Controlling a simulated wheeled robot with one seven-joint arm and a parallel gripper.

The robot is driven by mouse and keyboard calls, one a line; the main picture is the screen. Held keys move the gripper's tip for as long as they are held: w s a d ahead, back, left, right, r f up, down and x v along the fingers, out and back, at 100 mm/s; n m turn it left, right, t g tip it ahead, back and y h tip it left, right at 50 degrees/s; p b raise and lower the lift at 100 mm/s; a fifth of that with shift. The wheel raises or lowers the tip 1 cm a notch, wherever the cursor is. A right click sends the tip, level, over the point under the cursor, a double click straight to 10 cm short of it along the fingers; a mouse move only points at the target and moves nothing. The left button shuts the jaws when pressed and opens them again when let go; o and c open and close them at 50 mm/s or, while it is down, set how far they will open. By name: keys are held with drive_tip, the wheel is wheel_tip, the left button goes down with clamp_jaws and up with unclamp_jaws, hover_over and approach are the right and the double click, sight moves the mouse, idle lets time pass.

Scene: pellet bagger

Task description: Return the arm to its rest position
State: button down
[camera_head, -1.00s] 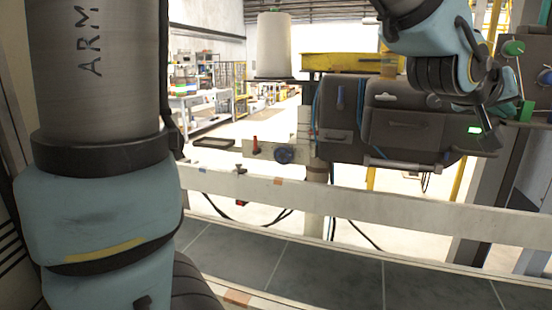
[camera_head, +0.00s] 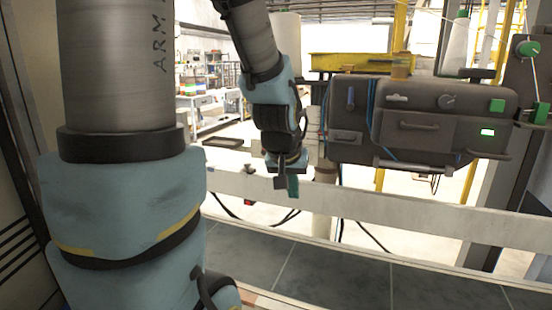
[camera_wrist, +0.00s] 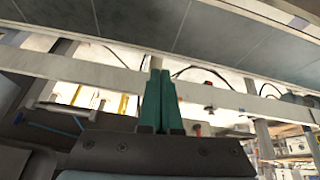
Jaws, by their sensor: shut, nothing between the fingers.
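My gripper (camera_head: 289,186) hangs down near the middle of the head view, in front of the pale rail and left of the dark bagger. Its fingers are shut with nothing between them. In the wrist view the two green fingers (camera_wrist: 161,104) lie side by side, touching. The forearm with its blue-grey joint comes down from the top of the head view, while the thick upper arm marked ARM fills the left side.
The dark bagger unit (camera_head: 425,125) with handles and a lit green display stands at the right. A pale rail (camera_head: 400,205) runs across above the grey tiled conveyor surface (camera_head: 340,275). A yellow beam (camera_head: 350,62) is behind. Shelves (camera_head: 205,85) stand far back left.

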drive_tip(key=s+a+f+n+g+y, duration=0.2)
drive_tip(key=s+a+f, duration=0.2)
drive_tip(key=a, duration=0.6)
drive_tip(key=s+r+g+p, duration=0.1)
drive_tip(key=s+r+p, duration=0.2)
drive_tip(key=r+p, duration=0.2)
drive_tip(key=shift+a+r+g+p, duration=0.3)
drive_tip(key=shift+r+p, duration=0.1)
drive_tip(key=shift+p, duration=0.65)
